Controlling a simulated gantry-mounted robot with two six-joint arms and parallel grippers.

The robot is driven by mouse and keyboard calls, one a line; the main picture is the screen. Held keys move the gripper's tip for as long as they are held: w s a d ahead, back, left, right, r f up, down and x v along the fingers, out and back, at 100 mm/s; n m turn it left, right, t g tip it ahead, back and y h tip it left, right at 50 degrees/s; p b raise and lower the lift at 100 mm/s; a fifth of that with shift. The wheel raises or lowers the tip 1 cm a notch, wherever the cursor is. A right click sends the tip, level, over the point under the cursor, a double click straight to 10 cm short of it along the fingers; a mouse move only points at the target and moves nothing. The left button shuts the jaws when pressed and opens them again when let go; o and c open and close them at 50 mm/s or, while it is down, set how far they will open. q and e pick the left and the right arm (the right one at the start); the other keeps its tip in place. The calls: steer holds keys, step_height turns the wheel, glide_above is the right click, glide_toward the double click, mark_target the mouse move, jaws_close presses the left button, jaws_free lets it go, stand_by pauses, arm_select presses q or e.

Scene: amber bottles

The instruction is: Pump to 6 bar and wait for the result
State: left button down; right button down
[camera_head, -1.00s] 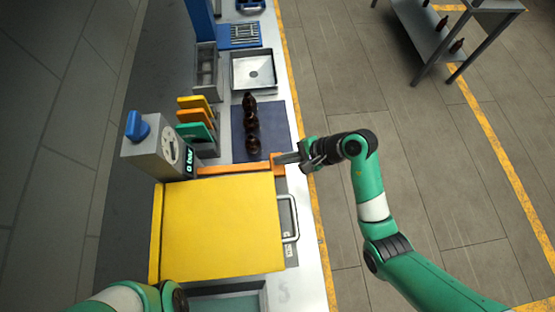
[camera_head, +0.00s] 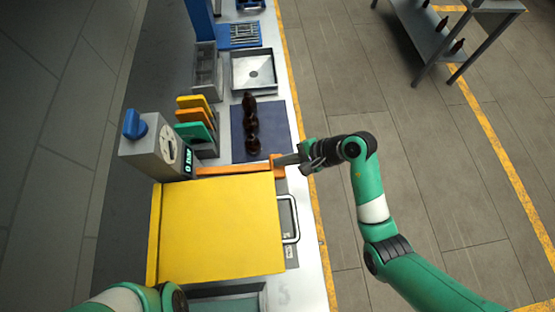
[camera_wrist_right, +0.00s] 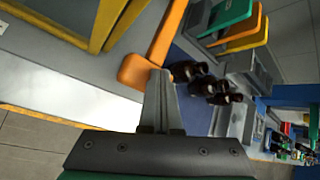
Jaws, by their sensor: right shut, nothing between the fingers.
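An orange lever (camera_head: 235,169) runs along the far edge of a yellow-lidded box (camera_head: 215,225). Its upright end block stands at the right. My right gripper (camera_head: 288,160) is shut and empty, its fingertips at that end block. In the right wrist view the closed fingers (camera_wrist_right: 160,82) are right by the rounded end of the orange lever (camera_wrist_right: 137,70); I cannot tell if they touch. My left gripper is outside the view.
Several amber bottles (camera_head: 252,128) stand in a row on a dark blue mat (camera_head: 277,125) beyond the lever. Orange, yellow and green panels (camera_head: 194,131) stand to their left. A metal tray (camera_head: 254,72) is farther back. The floor right of the bench is open.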

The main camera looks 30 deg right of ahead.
steer(key=shift+f+b, duration=0.85)
steer(key=shift+f, duration=0.4)
stand_by(0.8)
stand_by(0.5)
steer(key=shift+r+p, duration=3.15)
step_height(320, 180, up, 5)
steer(key=p, duration=0.5)
